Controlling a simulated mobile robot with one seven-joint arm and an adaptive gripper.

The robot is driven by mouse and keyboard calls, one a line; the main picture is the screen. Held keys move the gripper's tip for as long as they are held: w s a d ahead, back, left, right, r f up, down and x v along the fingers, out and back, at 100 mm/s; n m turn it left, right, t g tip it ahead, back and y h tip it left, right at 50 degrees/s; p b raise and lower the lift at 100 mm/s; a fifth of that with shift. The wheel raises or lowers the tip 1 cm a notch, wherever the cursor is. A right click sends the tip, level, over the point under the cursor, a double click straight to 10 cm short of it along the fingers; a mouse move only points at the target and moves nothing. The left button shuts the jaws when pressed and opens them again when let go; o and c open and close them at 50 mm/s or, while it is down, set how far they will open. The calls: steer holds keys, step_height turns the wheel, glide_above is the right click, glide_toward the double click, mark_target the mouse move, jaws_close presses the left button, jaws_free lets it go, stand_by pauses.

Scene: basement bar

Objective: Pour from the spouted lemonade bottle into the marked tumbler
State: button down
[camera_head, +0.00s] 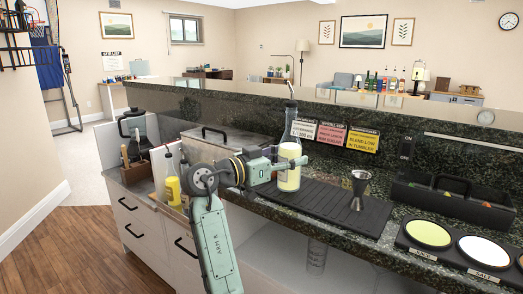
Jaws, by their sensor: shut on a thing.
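The lemonade bottle (289,152), clear with pale yellow liquid and a thin spout at its top, stands out upright at the edge of the dark drip mat. A clear ribbed glass (316,256) sits lower, in the pale recess below the counter front. It may be the marked tumbler, but its markings are too small to tell.
A metal jigger (359,188) stands on the black drip mat (335,208), right of the bottle. Small cards (333,134) lean behind. Squeeze bottles (172,186) and a lidded metal bin (225,145) are left.

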steer(key=shift+s+r, duration=0.15)
steer(key=shift+r, duration=0.05)
